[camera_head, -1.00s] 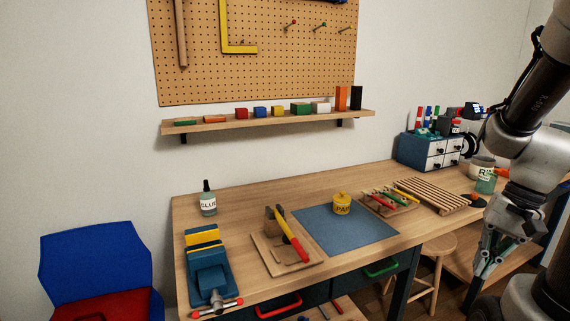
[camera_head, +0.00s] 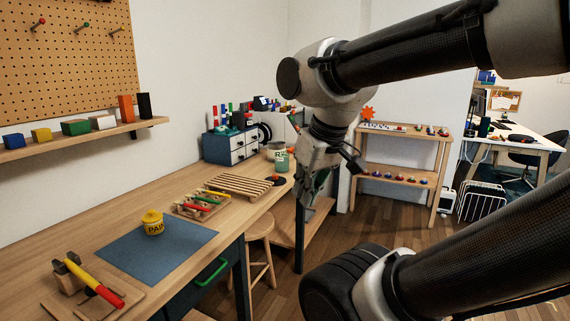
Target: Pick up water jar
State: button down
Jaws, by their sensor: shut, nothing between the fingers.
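A greenish see-through jar (camera_head: 282,161) with a pale label stands near the right end of the workbench (camera_head: 247,208), beside a pale round container (camera_head: 274,146). It looks like the water jar; its label is too small to read fully. My gripper (camera_head: 307,203) points down, just right of the jar in the picture and off the bench's front edge. It is shut and empty. I cannot tell the exact distance between them.
A wooden stool (camera_head: 260,228) stands in front. Clear floor (camera_head: 378,215) reaches towards a small shelf (camera_head: 402,181).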

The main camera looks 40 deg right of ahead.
aim_at(281, 157)
jog(key=z, duration=0.9)
